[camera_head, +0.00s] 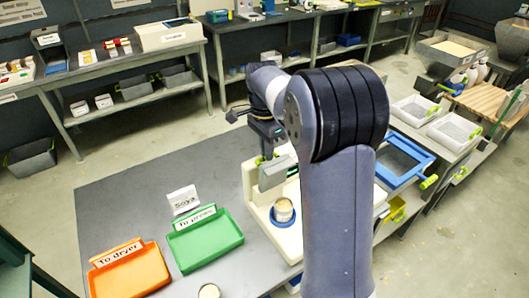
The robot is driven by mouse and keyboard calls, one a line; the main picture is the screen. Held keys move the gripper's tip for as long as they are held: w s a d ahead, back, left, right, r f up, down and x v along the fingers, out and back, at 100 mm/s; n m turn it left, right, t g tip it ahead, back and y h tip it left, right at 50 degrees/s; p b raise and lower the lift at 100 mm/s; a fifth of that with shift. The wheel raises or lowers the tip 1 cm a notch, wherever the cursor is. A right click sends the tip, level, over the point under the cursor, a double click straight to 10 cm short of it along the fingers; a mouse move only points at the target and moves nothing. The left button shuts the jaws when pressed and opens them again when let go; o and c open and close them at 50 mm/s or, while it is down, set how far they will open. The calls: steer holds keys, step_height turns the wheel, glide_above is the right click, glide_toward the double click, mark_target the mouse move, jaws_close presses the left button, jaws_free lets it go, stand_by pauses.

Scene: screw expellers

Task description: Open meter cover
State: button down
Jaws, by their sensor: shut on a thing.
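The meter (258,215) is a cream-white device on the grey table, partly hidden behind my arm. A round metal cup (284,210) sits in a blue ring on its top. A grey-green piece, which looks like the meter cover (273,174), stands raised behind the cup, so the cup is uncovered from above. My gripper (276,157) is at this piece, shut on it; bright green parts show beside it. The fingertips are small and partly hidden, so the exact contact is hard to see.
An orange "To dryer" tray (130,277), a green "To press" tray (205,245) and a "Soya" card (184,199) are left of the meter. A small round container (209,291) is at the front. A blue-framed tray (405,160) is at the right. The table's back left is clear.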

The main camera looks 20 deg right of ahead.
stand_by(0.3)
steer(key=c, duration=1.5)
jaws_free()
steer(key=shift+o, duration=0.2)
step_height(320, 180, up, 11)
steer(key=shift+w, duration=0.35)
steer(key=shift+a+f, duration=0.1)
steer(key=shift+f, duration=0.05)
steer(key=shift+s+f, duration=0.2)
steer(key=shift+f, duration=1.9)
steer(key=shift+s+f, duration=0.15)
steer(key=shift+f, duration=1.9)
